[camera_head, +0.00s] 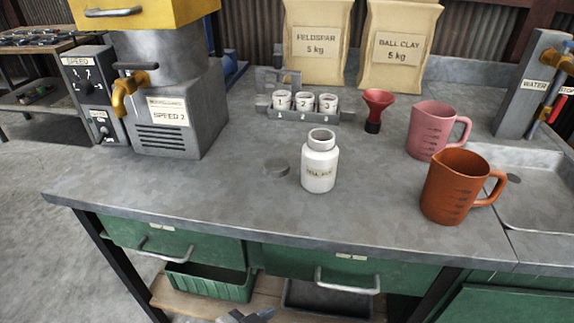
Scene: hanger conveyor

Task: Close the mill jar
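The mill jar (320,161) is a white, wide-necked jar with a small label, standing upright on the grey bench. Its mouth is uncovered. A small grey part of what appears to be my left gripper (246,316) shows at the bottom edge, below and in front of the bench. Most of it is cut off, so its fingers cannot be judged. My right gripper is not in view.
A pink jug (432,130) and an orange jug (455,187) stand right of the jar. A red funnel (376,108) and a rack of small cups (305,103) stand behind. A mill machine (180,110) is at left. The bench front is clear.

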